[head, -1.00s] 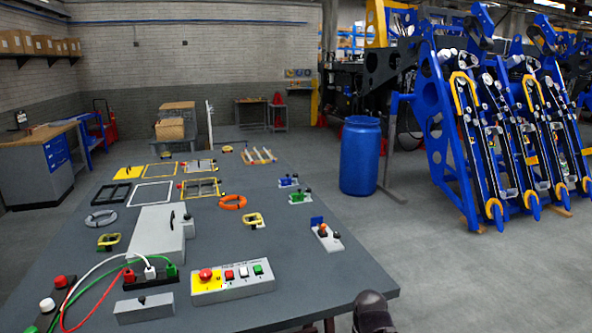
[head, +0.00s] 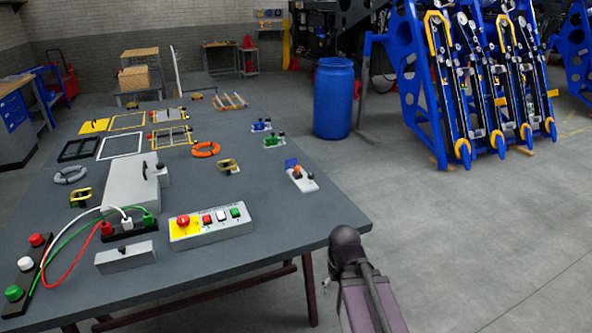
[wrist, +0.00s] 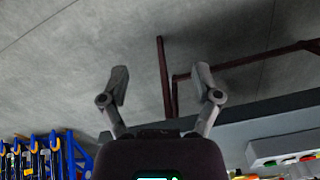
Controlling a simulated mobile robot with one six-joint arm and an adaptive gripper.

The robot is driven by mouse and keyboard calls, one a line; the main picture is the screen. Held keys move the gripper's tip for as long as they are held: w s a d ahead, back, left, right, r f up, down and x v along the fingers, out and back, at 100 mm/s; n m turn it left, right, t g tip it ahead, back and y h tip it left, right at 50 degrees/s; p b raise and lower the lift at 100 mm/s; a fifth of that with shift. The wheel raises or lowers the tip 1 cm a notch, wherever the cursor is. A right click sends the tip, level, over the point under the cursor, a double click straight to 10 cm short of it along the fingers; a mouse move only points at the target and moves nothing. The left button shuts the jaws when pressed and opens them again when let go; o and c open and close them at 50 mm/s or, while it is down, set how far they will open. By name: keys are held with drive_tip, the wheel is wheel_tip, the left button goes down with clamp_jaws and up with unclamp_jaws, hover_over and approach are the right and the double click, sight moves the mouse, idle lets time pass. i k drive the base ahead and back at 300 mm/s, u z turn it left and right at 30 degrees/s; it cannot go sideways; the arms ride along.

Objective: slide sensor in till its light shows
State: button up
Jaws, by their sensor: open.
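A small white base plate (head: 302,180) with an orange-topped part (head: 297,170) and a blue plate (head: 291,163) sits near the right edge of the table in the head view. It may be the sensor and its mount, but I cannot tell for sure. No lit lamp can be made out on it.
The grey table (head: 250,262) also carries a button box (head: 212,227), a cable block (head: 125,230), a grey case (head: 132,188), an orange ring (head: 206,149) and several frames. A blue barrel (head: 333,98) and blue racks (head: 440,90) stand behind. The floor right of the table is clear.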

sight(297, 175)
drive_tip(key=u, duration=0.25)
drive_tip(key=i, duration=1.2)
drive_tip(key=z, duration=0.25)
